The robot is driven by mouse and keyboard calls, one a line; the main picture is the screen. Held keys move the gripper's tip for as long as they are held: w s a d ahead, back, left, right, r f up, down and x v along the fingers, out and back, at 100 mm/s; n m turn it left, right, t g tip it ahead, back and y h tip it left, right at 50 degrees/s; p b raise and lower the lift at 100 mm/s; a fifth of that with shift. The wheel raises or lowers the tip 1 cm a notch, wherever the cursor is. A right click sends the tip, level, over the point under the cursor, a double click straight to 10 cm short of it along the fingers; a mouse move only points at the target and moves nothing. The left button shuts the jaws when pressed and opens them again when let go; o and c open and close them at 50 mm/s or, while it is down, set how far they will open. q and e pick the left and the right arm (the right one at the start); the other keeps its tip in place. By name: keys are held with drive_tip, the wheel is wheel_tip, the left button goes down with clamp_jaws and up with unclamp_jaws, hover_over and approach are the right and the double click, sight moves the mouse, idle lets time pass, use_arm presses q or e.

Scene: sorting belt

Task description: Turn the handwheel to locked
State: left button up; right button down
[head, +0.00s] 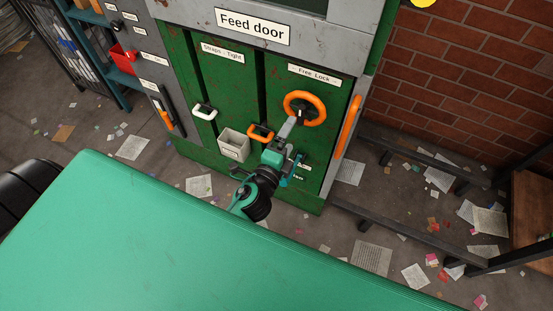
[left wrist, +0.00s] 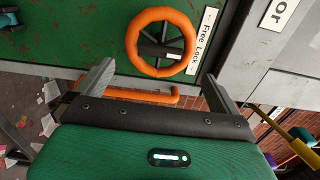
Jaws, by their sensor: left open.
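The orange handwheel (head: 318,96) with dark spokes is mounted on the right green panel of the feed door. A "Free Lock" label (head: 314,75) is just above it; which way the wheel is set I cannot tell. In the left wrist view the handwheel (left wrist: 133,42) lies ahead of the fingers, its hub and spokes in plain sight. My left gripper (head: 291,124) is open and empty, just in front of the wheel's lower left side. In the left wrist view its two grey fingers (left wrist: 158,72) are spread wide, apart from the rim. My right gripper does not show.
A vertical orange bar handle (head: 348,127) is right of the wheel. A smaller orange handle (head: 260,132), a pale handle (head: 205,112) and a grey box (head: 234,145) are to its left. A dark metal frame (head: 395,215) stands at right; papers litter the floor.

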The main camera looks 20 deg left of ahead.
use_arm(q)
drive_tip(key=s+b, duration=0.2)
drive_tip(key=s, duration=0.5)
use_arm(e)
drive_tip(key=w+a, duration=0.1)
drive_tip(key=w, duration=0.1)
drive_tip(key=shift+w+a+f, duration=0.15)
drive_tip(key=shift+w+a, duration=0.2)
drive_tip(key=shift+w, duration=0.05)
use_arm(q)
drive_tip(key=shift+a, duration=0.1)
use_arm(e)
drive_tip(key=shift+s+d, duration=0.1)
